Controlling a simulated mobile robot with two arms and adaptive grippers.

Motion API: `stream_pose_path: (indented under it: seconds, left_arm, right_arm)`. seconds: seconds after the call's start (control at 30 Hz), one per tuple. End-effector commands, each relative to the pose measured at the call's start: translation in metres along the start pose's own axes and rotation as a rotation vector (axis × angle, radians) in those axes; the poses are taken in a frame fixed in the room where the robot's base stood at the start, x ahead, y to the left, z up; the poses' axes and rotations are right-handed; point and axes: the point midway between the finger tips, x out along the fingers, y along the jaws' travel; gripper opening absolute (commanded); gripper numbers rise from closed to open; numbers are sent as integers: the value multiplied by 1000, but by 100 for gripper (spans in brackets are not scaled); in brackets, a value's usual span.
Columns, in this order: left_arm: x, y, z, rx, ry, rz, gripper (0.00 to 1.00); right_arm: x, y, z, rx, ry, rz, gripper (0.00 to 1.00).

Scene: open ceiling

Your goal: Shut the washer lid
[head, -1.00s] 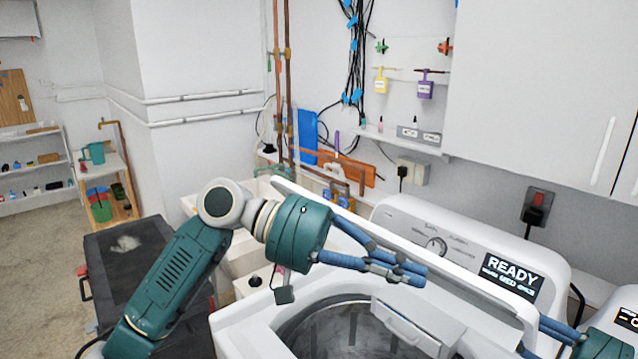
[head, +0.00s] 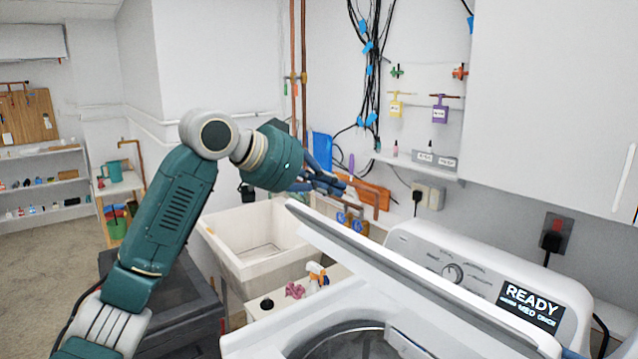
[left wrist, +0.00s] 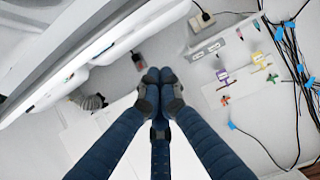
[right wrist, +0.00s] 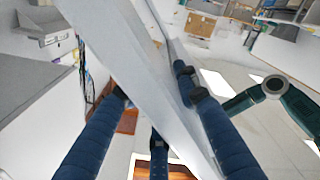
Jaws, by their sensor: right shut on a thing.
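The washer's white lid (head: 400,270) stands raised above the tub opening, seen nearly edge-on in the head view. The white washer (head: 255,345) is at the lower right, with its round drum (head: 350,343) exposed below the lid. My left gripper (head: 335,187) is beyond the lid's left end, apart from it. Its fingertips meet with nothing between them in the left wrist view (left wrist: 158,88). My right gripper (right wrist: 152,88) is shut on the lid's edge, with fingers on both sides of the panel (right wrist: 130,70).
The control panel (head: 450,268) behind the lid reads READY. A white sink (head: 235,262) and a spray bottle (head: 316,275) stand left of the washer. A dark appliance (head: 180,315) is under my left arm. Pipes, cables and a small shelf (head: 415,165) line the wall.

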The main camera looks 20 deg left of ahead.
Motion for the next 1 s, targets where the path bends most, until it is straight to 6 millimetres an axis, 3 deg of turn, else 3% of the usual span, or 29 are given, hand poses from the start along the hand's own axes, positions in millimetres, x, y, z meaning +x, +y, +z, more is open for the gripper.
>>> stream_pose_path:
  seconds: [0.2,0.43,1.0]
  left_arm:
    - [43,0,3,-2,-2,1,0]
    - [30,-1,33,-4,-1,0,0]
    - [25,0,46,-4,-1,1,0]
  right_arm:
    - [0,0,0,0,1,0,0]
    - [0,0,0,0,0,1,0]
    - [0,0,0,0,1,0,0]
